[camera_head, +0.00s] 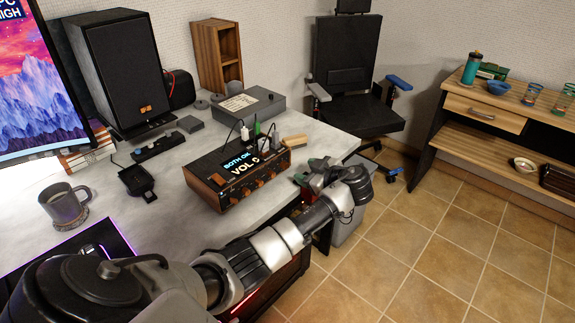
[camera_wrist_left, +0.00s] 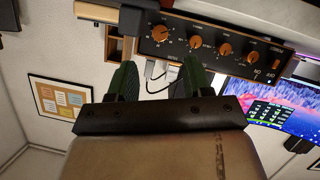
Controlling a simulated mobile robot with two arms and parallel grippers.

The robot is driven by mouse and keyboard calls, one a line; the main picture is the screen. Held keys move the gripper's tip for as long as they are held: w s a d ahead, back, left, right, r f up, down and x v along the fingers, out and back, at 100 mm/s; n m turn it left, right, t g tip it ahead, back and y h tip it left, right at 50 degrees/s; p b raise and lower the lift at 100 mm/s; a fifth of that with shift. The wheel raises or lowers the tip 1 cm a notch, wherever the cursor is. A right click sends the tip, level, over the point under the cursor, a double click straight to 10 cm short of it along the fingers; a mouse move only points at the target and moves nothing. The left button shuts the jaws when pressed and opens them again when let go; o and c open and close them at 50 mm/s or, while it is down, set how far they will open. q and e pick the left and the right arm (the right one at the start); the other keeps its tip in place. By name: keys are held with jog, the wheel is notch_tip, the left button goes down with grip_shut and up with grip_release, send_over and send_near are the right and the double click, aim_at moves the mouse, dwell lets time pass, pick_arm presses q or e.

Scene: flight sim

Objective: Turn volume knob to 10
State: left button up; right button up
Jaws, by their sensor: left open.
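The amplifier (camera_head: 207,186) is a black box with wooden ends on the desk, with orange knobs along its front. Its top display (camera_head: 240,163) reads "BOTH OK" and "VOL 0". Which knob is volume is too small to read. My left gripper (camera_head: 309,172) is open and empty at the amplifier's right front. Its green fingers (camera_wrist_left: 161,80) point toward the panel, apart, with the large knob beyond the gap between them.
The desk (camera_head: 175,200) also holds a mug (camera_head: 64,205), a speaker (camera_head: 120,65), a grey box (camera_head: 262,105) and a small wooden block (camera_head: 294,141). Cables rise from the amplifier's top. A chair (camera_head: 350,70) stands behind the desk. Tiled floor is free at right.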

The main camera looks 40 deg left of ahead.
aim_at(287, 166)
pick_arm(q)
jog(key=x, duration=0.8)
jog(key=shift+c, duration=0.3)
jog(key=c, duration=0.9)
jog(key=shift+o, duration=0.2)
jog(key=shift+m+g, duration=0.3)
jog(key=shift+m, duration=0.2)
jog(key=o, duration=0.9)
jog(key=v, duration=1.1)
jog(key=shift+w, duration=0.1)
